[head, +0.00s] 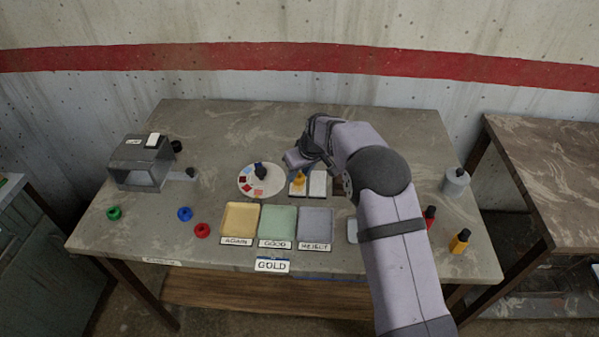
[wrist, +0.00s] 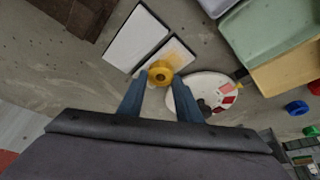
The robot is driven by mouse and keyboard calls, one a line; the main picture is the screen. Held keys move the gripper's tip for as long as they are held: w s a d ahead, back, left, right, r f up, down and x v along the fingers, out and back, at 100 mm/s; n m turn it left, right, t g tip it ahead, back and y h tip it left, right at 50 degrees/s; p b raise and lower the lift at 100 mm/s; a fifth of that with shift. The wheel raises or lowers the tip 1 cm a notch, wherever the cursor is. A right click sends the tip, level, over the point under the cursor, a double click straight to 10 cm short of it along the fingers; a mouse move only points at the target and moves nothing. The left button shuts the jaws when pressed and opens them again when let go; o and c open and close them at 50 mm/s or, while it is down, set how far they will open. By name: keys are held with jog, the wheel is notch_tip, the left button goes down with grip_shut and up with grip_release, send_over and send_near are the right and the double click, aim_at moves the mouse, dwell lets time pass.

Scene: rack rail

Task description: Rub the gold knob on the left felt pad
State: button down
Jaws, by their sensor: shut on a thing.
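The gold knob (head: 299,179) is at the left felt pad (head: 297,193), which is white and lies beside the right felt pad (head: 318,184). My gripper (head: 301,170) is shut on the knob from above. In the wrist view the gold knob (wrist: 160,73) sits between the fingertips of my gripper (wrist: 161,80), over one end of the left pad (wrist: 168,54). A faint yellowish smear shows on that pad. The other pad (wrist: 137,38) looks clean white. I cannot tell whether the knob's underside touches the pad.
A round white dial (head: 262,180) with coloured patches and a dark knob stands just left of the pads. AGAIN (head: 240,219), GOOD (head: 277,223) and REJECT (head: 315,224) trays lie in front. A grey box (head: 140,162) and coloured rings are left; bottles (head: 460,241) are right.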

jog(key=shift+s, duration=0.1)
jog(key=shift+r+p, duration=1.95)
jog(key=shift+r, duration=1.1)
